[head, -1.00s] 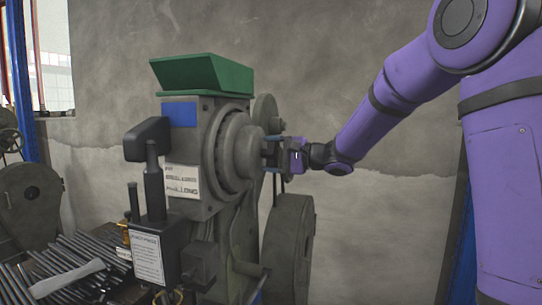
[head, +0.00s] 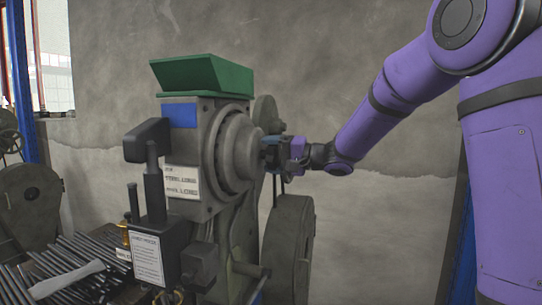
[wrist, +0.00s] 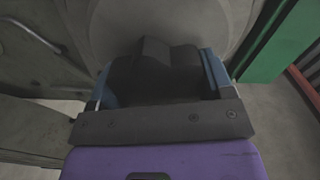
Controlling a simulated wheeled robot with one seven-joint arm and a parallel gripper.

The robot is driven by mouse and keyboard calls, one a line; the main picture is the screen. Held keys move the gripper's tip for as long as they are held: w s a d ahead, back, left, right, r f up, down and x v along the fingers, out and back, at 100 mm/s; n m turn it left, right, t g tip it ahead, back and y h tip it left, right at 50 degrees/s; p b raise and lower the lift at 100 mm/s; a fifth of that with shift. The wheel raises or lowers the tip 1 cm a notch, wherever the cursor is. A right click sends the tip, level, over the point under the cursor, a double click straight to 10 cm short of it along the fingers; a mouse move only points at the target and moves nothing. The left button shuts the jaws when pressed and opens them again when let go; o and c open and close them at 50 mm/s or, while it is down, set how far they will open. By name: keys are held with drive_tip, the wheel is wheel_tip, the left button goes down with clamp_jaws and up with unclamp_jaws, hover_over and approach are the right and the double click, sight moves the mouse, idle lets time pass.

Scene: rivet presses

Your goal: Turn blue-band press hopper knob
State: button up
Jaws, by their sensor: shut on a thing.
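The blue-band press (head: 200,150) stands left of centre in the head view, with a blue patch (head: 180,115) on its upper front and a green hopper (head: 203,74) on top. A round grey stepped hub (head: 238,150) sits on its right side. My gripper (head: 270,154) reaches in from the right at this hub. In the wrist view my gripper's two blue fingers (wrist: 160,82) are shut on the dark knob (wrist: 165,58), one on each side. The knob stands out from the round grey disc (wrist: 160,22) behind it. My fingers partly hide it in the head view.
A grey flywheel (head: 289,248) stands below my forearm. A second machine (head: 28,205) is at the far left. Dark rods (head: 85,262) lie on a surface at the lower left. A grey wall is behind; the floor right of the flywheel looks clear.

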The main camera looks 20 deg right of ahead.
drive_tip(key=shift+f, duration=0.1)
drive_tip(key=o, duration=0.9)
drive_tip(key=shift+o, duration=0.2)
drive_tip(key=shift+d, duration=0.1)
drive_tip(key=v, duration=1)
drive_tip(key=shift+s+d, duration=0.25)
drive_tip(key=shift+d, duration=0.05)
drive_tip(key=shift+a, duration=0.1)
